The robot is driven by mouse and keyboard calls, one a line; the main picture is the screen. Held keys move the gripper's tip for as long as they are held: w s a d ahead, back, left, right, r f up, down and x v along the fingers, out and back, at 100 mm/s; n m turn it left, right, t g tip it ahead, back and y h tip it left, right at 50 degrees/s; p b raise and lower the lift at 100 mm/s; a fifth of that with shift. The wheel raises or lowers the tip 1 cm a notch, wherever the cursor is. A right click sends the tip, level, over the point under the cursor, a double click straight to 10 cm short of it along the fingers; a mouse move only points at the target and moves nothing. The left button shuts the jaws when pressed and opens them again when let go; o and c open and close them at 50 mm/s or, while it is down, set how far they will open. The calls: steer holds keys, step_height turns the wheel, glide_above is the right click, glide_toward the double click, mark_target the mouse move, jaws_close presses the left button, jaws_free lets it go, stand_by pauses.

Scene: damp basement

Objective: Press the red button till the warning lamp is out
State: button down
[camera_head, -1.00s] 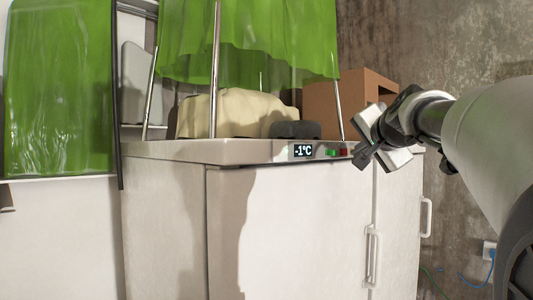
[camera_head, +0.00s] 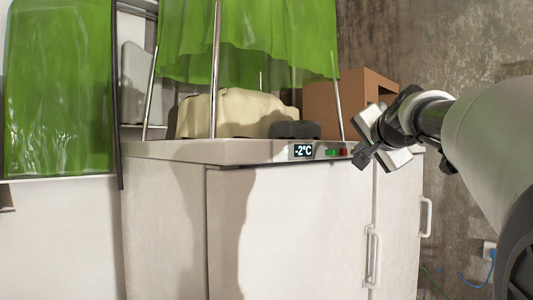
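The red button (camera_head: 343,152) sits at the right end of a small panel on the front edge of a white cabinet's top. A green lit piece (camera_head: 330,152) is just left of it, and a display (camera_head: 304,151) reads -2°C. I cannot tell which part is the warning lamp. My gripper (camera_head: 362,157) reaches in from the right, with its tip right beside the red button and partly covering it. I cannot tell whether it touches the button or whether its fingers are open or shut.
The white cabinet (camera_head: 300,230) has upright handles (camera_head: 372,258) on its front. On top are a cream lumpy thing (camera_head: 235,112), a dark grey block (camera_head: 294,130) and a cardboard box (camera_head: 330,100). Green sheeting (camera_head: 255,40) hangs above between metal posts. Blue cable lies low right.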

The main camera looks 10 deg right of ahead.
stand_by(0.3)
steer(key=shift+w+a, duration=0.3)
steer(key=shift+w, duration=0.1)
steer(key=shift+w+a+p, duration=0.15)
steer(key=shift+w+p, duration=0.05)
steer(key=shift+p, duration=0.25)
stand_by(0.4)
steer(key=shift+s+d+b, duration=0.45)
steer(key=shift+s+b, duration=0.15)
steer(key=s+d+b, duration=0.1)
steer(key=s+d, duration=0.1)
steer(key=s+d+b, duration=0.1)
steer(key=s+b, duration=0.1)
steer(key=shift+s+d, duration=0.35)
